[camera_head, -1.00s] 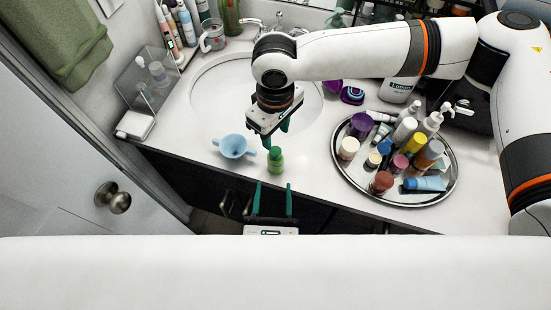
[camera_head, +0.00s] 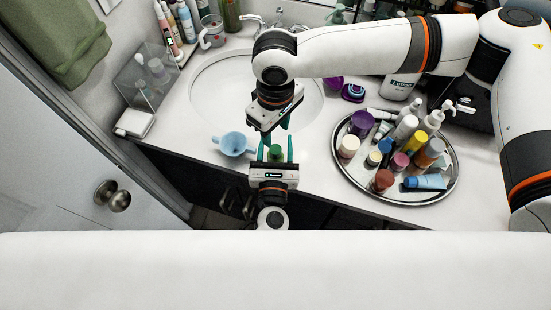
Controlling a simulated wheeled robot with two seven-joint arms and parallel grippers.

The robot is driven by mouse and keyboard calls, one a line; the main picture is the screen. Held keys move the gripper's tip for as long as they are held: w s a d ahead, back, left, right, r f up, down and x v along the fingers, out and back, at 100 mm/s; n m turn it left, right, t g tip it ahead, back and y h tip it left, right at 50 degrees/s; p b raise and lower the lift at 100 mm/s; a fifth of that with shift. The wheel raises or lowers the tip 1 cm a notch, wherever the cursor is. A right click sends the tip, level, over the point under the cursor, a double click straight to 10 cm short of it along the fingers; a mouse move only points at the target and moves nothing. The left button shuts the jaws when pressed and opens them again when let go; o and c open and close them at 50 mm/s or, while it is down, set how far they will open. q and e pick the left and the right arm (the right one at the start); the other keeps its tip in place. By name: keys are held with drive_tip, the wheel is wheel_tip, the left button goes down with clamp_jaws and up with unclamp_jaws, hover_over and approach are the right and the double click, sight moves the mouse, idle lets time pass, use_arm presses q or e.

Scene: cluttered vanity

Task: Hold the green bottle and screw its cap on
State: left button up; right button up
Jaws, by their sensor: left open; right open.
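The green bottle (camera_head: 276,153) stands upright near the counter's front edge, with its lower part hidden behind my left gripper. Its cap cannot be told apart from the bottle at this size. My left gripper (camera_head: 276,148) comes in from the front, open, with one teal finger on each side of the bottle. Whether the fingers touch it cannot be told. My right gripper (camera_head: 277,131) hangs from the arm at the right, just behind and above the bottle. It is open and I see nothing held in it.
A light blue two-handled cup (camera_head: 233,144) stands just left of the bottle. A round tray (camera_head: 428,200) crowded with jars and tubes is to the right. The white sink basin (camera_head: 215,85) lies behind. Some bare counter (camera_head: 315,170) shows between bottle and tray.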

use_arm(q)
clamp_jaws()
use_arm(e)
drive_tip(key=shift+c, duration=1)
drive_tip(key=shift+s+a+n, duration=0.15)
drive_tip(key=shift+a+n, duration=0.1)
drive_tip(key=shift+n, duration=0.45)
drive_tip(key=n, duration=0.3)
drive_tip(key=shift+s+a, duration=0.1)
drive_tip(key=shift+a, duration=0.1)
drive_tip(key=n, duration=0.2)
drive_tip(key=shift+d+n, duration=0.15)
drive_tip(key=shift+n, duration=0.25)
drive_tip(key=shift+w+d+n, duration=0.25)
drive_tip(key=shift+d+n, duration=0.05)
drive_tip(key=shift+n, duration=0.6)
